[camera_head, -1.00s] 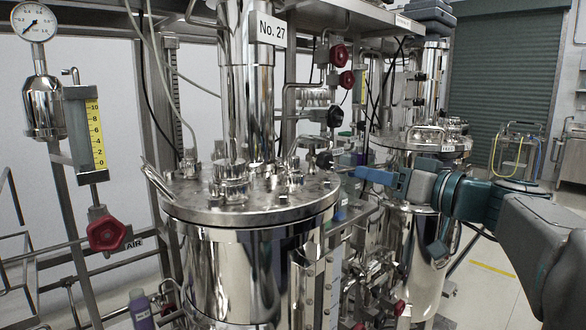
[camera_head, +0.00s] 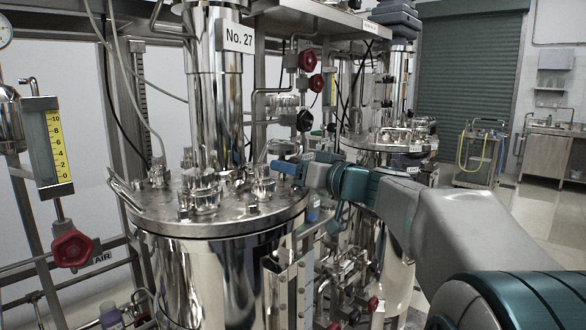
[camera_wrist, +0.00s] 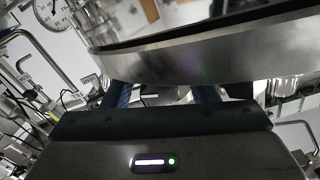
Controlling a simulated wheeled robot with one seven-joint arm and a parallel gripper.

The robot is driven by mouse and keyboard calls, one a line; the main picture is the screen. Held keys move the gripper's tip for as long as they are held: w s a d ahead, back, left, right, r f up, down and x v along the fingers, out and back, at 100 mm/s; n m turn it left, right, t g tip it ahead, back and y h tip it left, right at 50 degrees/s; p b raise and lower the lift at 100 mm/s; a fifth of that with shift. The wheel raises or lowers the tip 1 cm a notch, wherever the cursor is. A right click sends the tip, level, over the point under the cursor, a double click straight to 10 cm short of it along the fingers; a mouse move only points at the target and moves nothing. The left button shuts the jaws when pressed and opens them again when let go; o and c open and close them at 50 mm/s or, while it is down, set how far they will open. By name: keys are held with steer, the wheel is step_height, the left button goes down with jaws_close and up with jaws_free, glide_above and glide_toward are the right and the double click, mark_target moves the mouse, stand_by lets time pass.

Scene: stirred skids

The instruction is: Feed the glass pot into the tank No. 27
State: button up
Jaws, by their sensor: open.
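Tank No. 27 (camera_head: 215,270) is a polished steel vessel with a flat flanged lid and a tall column rising from it, left of centre in the head view. Its sign (camera_head: 239,37) reads "No. 27". My gripper (camera_head: 284,166) is at the right edge of the lid, its blue fingers pointing left. In the wrist view my gripper (camera_wrist: 161,92) has its two blue fingers apart, with nothing seen held between them. A broad curved metal rim passes just in front of the fingers and hides their tips. I cannot make out a glass pot in any view.
A yellow-scaled gauge (camera_head: 57,145) and a red valve knob (camera_head: 71,248) stand left of the tank. More red knobs (camera_head: 306,61) sit on pipes behind it. A second steel vessel (camera_head: 390,145) stands behind my arm. Open floor shows at the far right.

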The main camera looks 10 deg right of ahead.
steer(key=shift+c, duration=0.3)
steer(key=c, duration=0.9)
steer(key=shift+f+m+b, duration=0.2)
steer(key=shift+m+b, duration=0.2)
steer(key=shift+b, duration=0.3)
steer(key=shift+r+m+b, duration=0.15)
steer(key=shift+m+b, duration=0.55)
steer(key=shift+m, duration=0.4)
steer(key=o, duration=1)
steer(key=shift+s, duration=0.1)
steer(key=shift+c, duration=0.2)
steer(key=shift+r+n+p, duration=0.1)
steer(key=shift+n+p, duration=0.2)
steer(key=shift+p, duration=0.1)
